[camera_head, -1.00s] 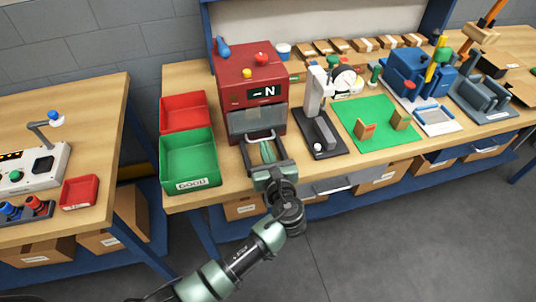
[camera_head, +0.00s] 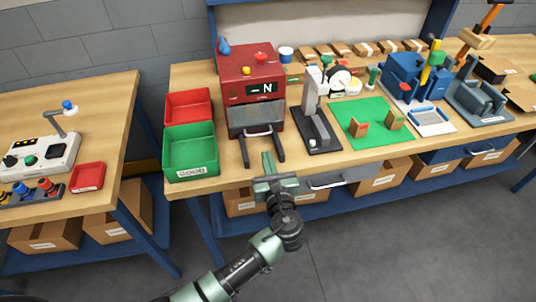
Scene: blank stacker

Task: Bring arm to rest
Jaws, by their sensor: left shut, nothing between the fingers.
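My left gripper (camera_head: 268,163) is shut and empty. It is just in front of the red machine (camera_head: 248,62), over the table's front edge, with its fingers pointing toward the machine. The red machine shows "-N" on its display and has a grey front door with a handle. Two dark rails (camera_head: 244,152) stick out from its base, and my fingers lie between their front ends or just before them. My right gripper is not in view.
A green bin (camera_head: 190,150) and a red bin (camera_head: 188,104) stand left of the machine. A black-based press (camera_head: 318,135) and a green mat (camera_head: 368,122) are to the right. Another table (camera_head: 118,100) stands at left. The floor (camera_head: 380,240) in front is clear.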

